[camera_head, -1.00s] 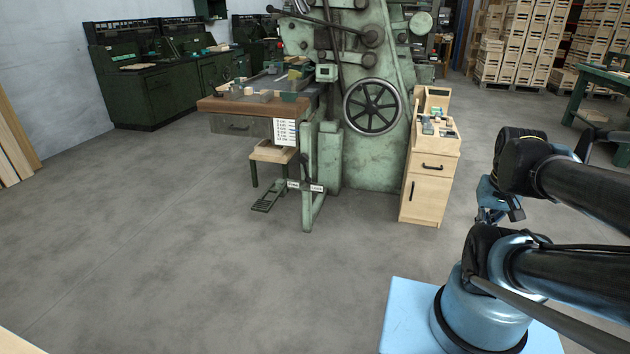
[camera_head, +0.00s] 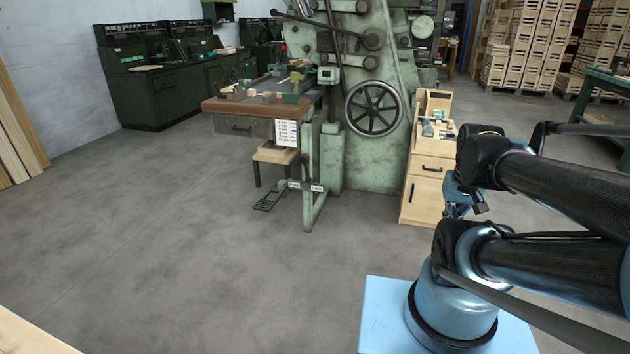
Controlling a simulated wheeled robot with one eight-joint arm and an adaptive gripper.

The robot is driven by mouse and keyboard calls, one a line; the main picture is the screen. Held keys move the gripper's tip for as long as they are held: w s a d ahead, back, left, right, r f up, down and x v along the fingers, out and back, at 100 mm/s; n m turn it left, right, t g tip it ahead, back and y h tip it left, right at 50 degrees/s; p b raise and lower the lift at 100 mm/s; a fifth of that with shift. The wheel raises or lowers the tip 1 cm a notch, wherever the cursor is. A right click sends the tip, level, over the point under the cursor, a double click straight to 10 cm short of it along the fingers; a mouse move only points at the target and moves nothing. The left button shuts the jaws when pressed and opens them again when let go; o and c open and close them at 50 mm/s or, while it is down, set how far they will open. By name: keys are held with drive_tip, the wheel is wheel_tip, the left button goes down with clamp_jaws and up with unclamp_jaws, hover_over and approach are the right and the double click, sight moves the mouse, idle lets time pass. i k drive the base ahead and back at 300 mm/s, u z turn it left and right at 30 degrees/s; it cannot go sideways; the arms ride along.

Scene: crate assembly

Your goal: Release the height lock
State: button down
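The green machine (camera_head: 378,150) stands upright at the picture's middle. On the green post at the front of its table is a small dark lever (camera_head: 305,162), apparently the height lock. My gripper (camera_head: 457,208) is at the right, beyond my arm's bend. It is small, partly hidden by my arm, and well apart from the lever. I cannot tell whether its fingers are open.
A wooden cabinet (camera_head: 428,195) stands right of the machine. A foot pedal (camera_head: 269,200) lies on the floor by the post. A brown worktable (camera_head: 250,106) carries several small blocks. The grey floor in front and to the left is clear. Crates (camera_head: 530,45) are stacked at the back right.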

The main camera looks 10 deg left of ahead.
sight(304, 159)
drive_tip(key=i, duration=1)
